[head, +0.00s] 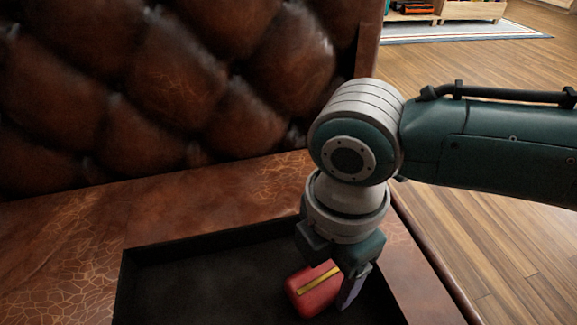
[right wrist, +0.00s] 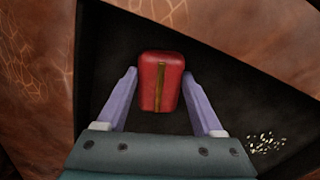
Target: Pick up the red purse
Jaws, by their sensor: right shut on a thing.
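The red purse (head: 314,291) is a small, rounded red case with a gold strip along it. It is in the black tray (head: 190,283) on the brown leather seat. My right gripper (head: 322,284) points down into the tray and is shut on the purse. In the right wrist view the purse (right wrist: 160,82) sits between the two purple fingers (right wrist: 160,90). I cannot tell whether the purse is clear of the tray floor. My left gripper is not in view.
The tufted leather backrest (head: 170,80) rises behind the tray. Small pale bits (right wrist: 266,143) lie in the tray near its right side in the right wrist view. Wooden floor (head: 500,240) lies open to the right, with a rug (head: 470,32) and a shelf (head: 470,10) far back.

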